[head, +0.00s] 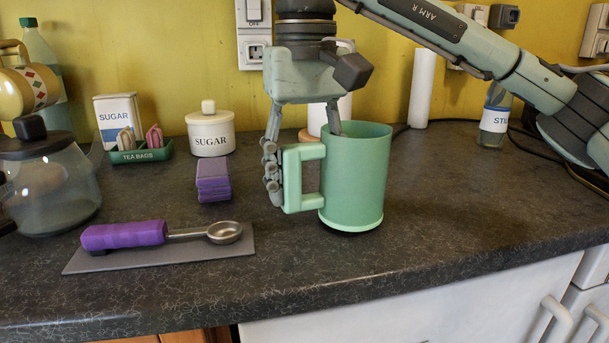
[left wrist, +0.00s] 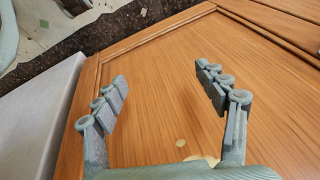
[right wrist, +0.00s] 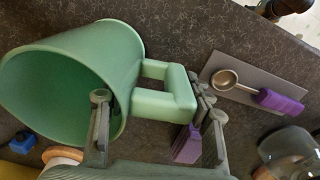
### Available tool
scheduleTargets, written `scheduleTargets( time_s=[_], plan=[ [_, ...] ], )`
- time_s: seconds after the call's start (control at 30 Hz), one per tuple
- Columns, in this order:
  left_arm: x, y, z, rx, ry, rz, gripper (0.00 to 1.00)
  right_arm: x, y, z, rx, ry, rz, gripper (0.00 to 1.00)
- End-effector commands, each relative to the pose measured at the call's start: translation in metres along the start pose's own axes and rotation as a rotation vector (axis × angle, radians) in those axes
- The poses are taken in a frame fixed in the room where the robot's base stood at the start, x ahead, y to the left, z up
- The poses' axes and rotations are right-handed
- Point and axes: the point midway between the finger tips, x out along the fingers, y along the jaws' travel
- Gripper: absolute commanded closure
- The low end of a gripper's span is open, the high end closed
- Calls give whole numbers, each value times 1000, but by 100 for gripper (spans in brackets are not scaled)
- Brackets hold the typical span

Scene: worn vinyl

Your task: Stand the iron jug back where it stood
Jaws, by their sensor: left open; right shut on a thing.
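The jug (head: 358,180) is pale green, with a square handle on its left side, and is upright on or just above the dark worktop (head: 450,215); a dark shadow lies under its base, and I cannot tell if it touches. My right gripper (head: 303,155) comes from above and is shut on it, one finger outside the handle and the other at the rim, reaching inside. In the right wrist view the jug's open mouth (right wrist: 60,90) faces the camera. My left gripper (left wrist: 165,95) is open and empty in front of a wooden cupboard door (left wrist: 160,60).
A purple-handled scoop (head: 165,233) lies on a grey mat (head: 85,262) at front left. A purple block stack (head: 213,180), sugar jar (head: 210,133), tea bag tray (head: 140,155) and glass pot (head: 50,190) stand left. A white roll (head: 422,90) and bottle (head: 494,118) stand behind.

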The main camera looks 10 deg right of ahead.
Motion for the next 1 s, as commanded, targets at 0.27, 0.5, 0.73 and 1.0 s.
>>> scheduleTargets(
  time_s=[0.27,0.5,0.73,1.0],
  plan=[
    [2,0,0,-1,1,0,28,4,0,0,0,0,0,100],
    [4,1,1,-1,1,0,28,7,0,0,0,0,-1,100],
    [6,1,2,-1,1,0,28,9,0,0,0,0,-1,100],
    [6,1,1,-1,1,0,28,9,0,0,0,0,0,48]
  ],
)
